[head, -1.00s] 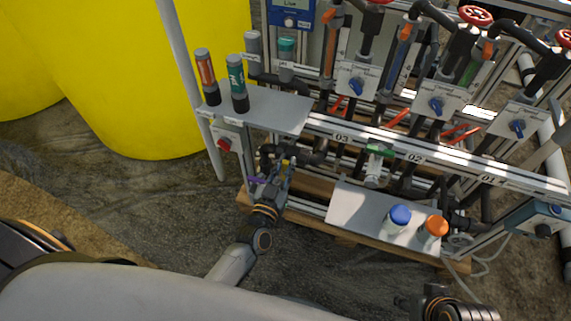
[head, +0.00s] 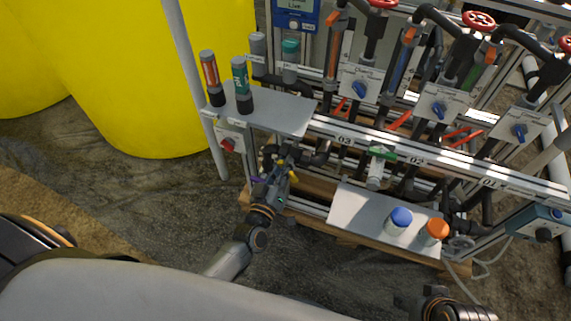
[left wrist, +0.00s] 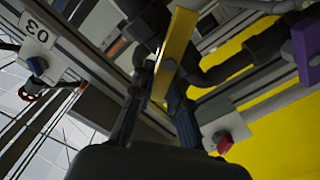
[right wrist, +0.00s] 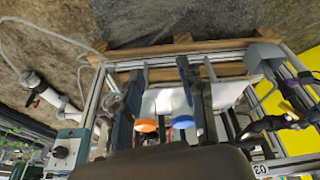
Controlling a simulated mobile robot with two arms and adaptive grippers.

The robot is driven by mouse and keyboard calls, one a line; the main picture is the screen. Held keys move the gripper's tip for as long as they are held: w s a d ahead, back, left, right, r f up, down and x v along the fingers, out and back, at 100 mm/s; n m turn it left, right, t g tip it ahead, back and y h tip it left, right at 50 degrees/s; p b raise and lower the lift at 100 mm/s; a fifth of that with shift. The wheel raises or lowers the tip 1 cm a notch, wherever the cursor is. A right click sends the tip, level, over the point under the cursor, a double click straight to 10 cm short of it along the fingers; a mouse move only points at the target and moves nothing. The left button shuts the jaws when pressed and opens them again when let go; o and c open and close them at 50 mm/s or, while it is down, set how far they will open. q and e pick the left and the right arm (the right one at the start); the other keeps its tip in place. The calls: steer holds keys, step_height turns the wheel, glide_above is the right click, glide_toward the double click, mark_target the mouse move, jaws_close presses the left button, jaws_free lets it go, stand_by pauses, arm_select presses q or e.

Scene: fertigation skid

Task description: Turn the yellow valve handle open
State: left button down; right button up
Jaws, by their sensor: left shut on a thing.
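The yellow valve handle (head: 281,161) is a flat bar on dark pipework at the left end of the skid. In the left wrist view the yellow handle (left wrist: 179,44) runs slantwise between the fingertips. My left gripper (head: 278,172) is shut on it; the fingers (left wrist: 162,92) lie on either side of the bar and hide part of it. The valve body under the handle is mostly hidden. My right gripper (right wrist: 160,88) is open and empty, in front of the skid's small shelf; its arm shows at the bottom of the head view.
A purple handle (left wrist: 305,48) is close beside the yellow one. A red knob on a grey box (head: 228,144) is just left. A green handle (head: 382,153) is further right. A shelf holds blue (head: 400,217) and orange-capped (head: 434,232) bottles. Bare floor lies in front.

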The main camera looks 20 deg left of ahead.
arm_select(q)
steer(key=shift+a+f+n, duration=0.2)
steer(key=shift+n, duration=0.7)
steer(key=shift+f+n, duration=0.1)
steer(key=shift+n, duration=0.4)
steer(key=shift+a+f+n, duration=0.1)
steer(key=shift+a+n, duration=0.05)
steer(key=shift+n, duration=0.25)
steer(key=shift+a+f+n+b, duration=0.1)
steer(key=shift+f+n+b, duration=0.3)
steer(key=shift+n, duration=0.95)
steer(key=shift+a+f+n+b, duration=0.15)
steer(key=shift+n+b, duration=0.5)
steer(key=shift+n, duration=0.65)
steer(key=shift+f+n+b, duration=0.25)
steer(key=shift+n+b, duration=0.3)
steer(key=shift+n, duration=0.8)
arm_select(e)
steer(key=shift+w+a+t+y, duration=0.15)
steer(key=shift+w+a+t, duration=0.15)
steer(key=shift+w+t, duration=0.45)
steer(key=shift+w+a+t+y, duration=0.1)
steer(key=shift+w+a+t, duration=0.2)
steer(key=shift+w, duration=0.7)
steer(key=shift+w+a+t+y, duration=0.15)
steer(key=shift+w+a+t, duration=0.1)
steer(key=shift+w+t, duration=0.5)
steer(key=shift+w, duration=0.15)
